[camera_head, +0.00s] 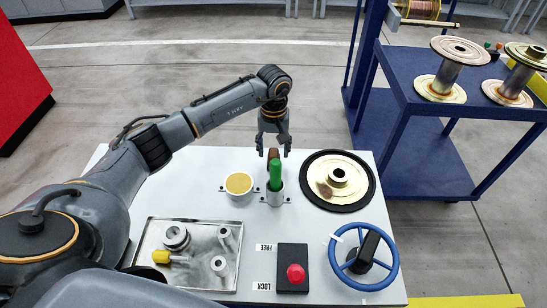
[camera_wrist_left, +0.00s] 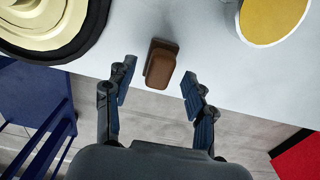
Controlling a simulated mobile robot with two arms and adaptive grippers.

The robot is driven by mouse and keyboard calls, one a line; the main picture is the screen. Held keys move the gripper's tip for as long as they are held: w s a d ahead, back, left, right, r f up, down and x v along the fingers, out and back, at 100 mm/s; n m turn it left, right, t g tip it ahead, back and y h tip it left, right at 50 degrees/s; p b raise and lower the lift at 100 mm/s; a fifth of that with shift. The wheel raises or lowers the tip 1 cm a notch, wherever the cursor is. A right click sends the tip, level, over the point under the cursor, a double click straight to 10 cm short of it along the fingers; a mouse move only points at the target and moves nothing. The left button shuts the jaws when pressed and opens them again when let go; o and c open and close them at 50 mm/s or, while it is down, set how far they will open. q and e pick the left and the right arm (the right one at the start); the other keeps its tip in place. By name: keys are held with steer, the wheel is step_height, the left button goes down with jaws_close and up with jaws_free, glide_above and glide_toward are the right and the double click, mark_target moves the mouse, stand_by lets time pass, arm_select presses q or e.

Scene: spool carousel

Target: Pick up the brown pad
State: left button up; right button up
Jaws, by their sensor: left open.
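The brown pad (camera_wrist_left: 161,67) shows in the left wrist view as a rounded brown block against a darker brown backing at the table's edge. My left gripper (camera_head: 273,149) points down over the far edge of the white table. In the left wrist view its two fingers (camera_wrist_left: 157,76) are spread, one on each side of the pad, with visible gaps and nothing held. My right gripper is not in view.
A white cup with yellow contents (camera_head: 238,184) stands left of the green handle. A cream disc on a black ring (camera_head: 324,195) lies to the right. A metal tray (camera_head: 150,247), red button box (camera_head: 293,279) and blue handwheel (camera_head: 335,262) are nearer. A blue cart (camera_head: 405,70) stands beyond.

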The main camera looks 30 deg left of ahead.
arm_select(q)
steer(key=shift+f, duration=1.05)
jaws_close()
steer(key=shift+r, duration=0.15)
